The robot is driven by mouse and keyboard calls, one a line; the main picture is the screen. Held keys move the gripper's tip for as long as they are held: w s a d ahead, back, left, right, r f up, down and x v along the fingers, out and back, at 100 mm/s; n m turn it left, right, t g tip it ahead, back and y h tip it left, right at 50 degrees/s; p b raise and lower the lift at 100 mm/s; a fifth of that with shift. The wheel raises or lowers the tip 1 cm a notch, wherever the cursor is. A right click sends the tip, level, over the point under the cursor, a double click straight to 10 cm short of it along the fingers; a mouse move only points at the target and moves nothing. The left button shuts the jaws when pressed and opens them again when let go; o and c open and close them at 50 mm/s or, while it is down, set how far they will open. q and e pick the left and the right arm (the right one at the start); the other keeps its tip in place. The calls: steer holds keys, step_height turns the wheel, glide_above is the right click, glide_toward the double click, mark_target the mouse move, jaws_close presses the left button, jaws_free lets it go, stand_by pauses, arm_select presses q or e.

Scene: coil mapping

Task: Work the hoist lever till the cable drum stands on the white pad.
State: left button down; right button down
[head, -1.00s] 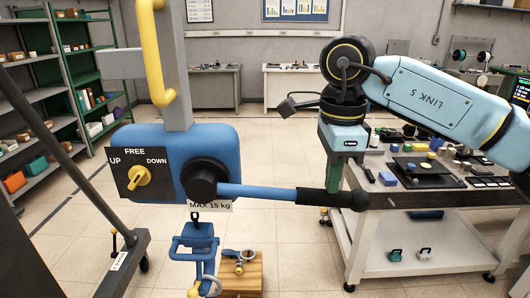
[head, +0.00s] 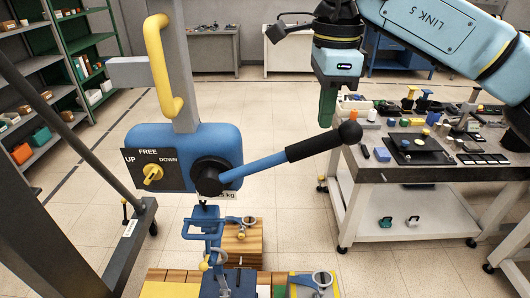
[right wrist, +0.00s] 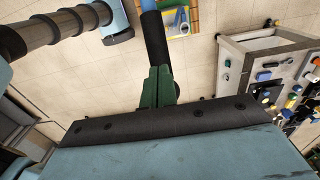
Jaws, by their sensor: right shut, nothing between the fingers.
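The blue hoist (head: 210,143) hangs on a grey post, with a dial (head: 152,174) marked UP, FREE and DOWN. Its lever (head: 255,166) slants up to the right and ends in a black grip and ball (head: 350,132). My right gripper's green fingers (head: 327,106) are shut and empty at the grip, near the ball; touch is unclear. The right wrist view shows the closed fingers (right wrist: 158,88) beside the black grip (right wrist: 155,38). A blue clamp-like frame (head: 205,225) hangs below the hoist. I cannot identify the cable drum or white pad. My left gripper is out of view.
A wooden block (head: 243,240) and a slatted base (head: 180,275) with fittings lie below the hoist. A cluttered workbench (head: 370,172) stands at right. Shelves (head: 40,68) stand at left. The floor between hoist and bench is clear.

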mark_target(326, 148)
steer(key=shift+f, duration=0.15)
stand_by(0.3)
steer(key=f+b, duration=0.3)
steer(key=f, duration=0.2)
steer(key=d+f+b, duration=0.1)
steer(key=f+b, duration=0.1)
steer(key=shift+d+f+b, duration=0.1)
steer(key=shift+f+b, duration=0.1)
steer(key=shift+b, duration=0.1)
steer(key=f+b, duration=0.2)
steer(key=f, duration=0.1)
steer(key=f+b, duration=0.1)
steer(key=shift+d+f, duration=0.3)
steer(key=shift+d, duration=0.1)
step_height(326, 148, down, 5)
steer(key=b, duration=0.3)
steer(key=shift+r+b, duration=0.15)
steer(key=shift+b, duration=0.2)
